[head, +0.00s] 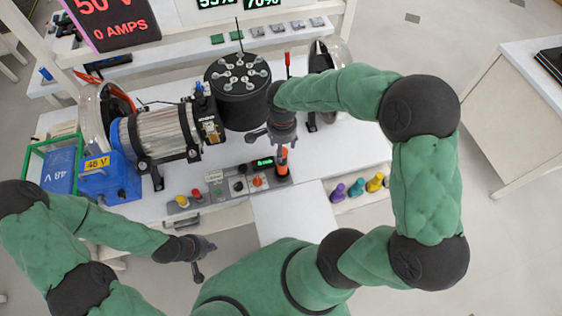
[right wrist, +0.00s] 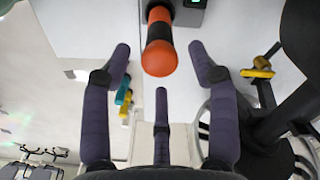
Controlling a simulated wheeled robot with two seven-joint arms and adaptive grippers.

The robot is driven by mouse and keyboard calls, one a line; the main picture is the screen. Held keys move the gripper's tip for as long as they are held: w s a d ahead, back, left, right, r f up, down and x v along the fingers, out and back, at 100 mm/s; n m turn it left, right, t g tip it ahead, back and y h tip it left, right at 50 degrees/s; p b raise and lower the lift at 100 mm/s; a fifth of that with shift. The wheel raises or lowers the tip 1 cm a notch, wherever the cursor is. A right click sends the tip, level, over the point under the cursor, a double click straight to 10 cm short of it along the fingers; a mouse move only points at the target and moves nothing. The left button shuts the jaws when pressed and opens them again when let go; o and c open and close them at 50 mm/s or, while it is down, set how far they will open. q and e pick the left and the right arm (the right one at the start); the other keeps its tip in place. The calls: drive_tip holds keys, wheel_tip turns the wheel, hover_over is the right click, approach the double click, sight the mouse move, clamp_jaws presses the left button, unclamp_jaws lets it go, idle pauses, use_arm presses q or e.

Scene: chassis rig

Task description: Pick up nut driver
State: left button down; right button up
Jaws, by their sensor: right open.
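The nut driver (head: 282,161) has an orange and black handle and stands by the control panel on the white bench; its lower part is hidden. In the right wrist view its rounded orange handle end (right wrist: 159,58) points toward the camera. My right gripper (head: 277,141) is just above and beside it in the head view. In the right wrist view the fingers (right wrist: 158,70) are spread wide, with the handle between and beyond the tips, apparently not touching. My left gripper (head: 205,260) is empty, fingers apart, in front of the bench.
The control panel (head: 228,188) has several knobs and a small green display. A black cylinder (head: 238,90) with several round terminals stands behind. A silver motor (head: 158,132) and blue 48 V box (head: 110,180) are left. Purple, teal and yellow pieces (head: 357,187) sit right of the panel.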

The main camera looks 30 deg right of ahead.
sight(282, 165)
drive_tip(key=shift+d+f+b, duration=0.1)
drive_tip(key=shift+f+b, duration=0.5)
drive_tip(key=shift+f, duration=2.65)
drive_tip(key=shift+r, duration=0.1)
clamp_jaws()
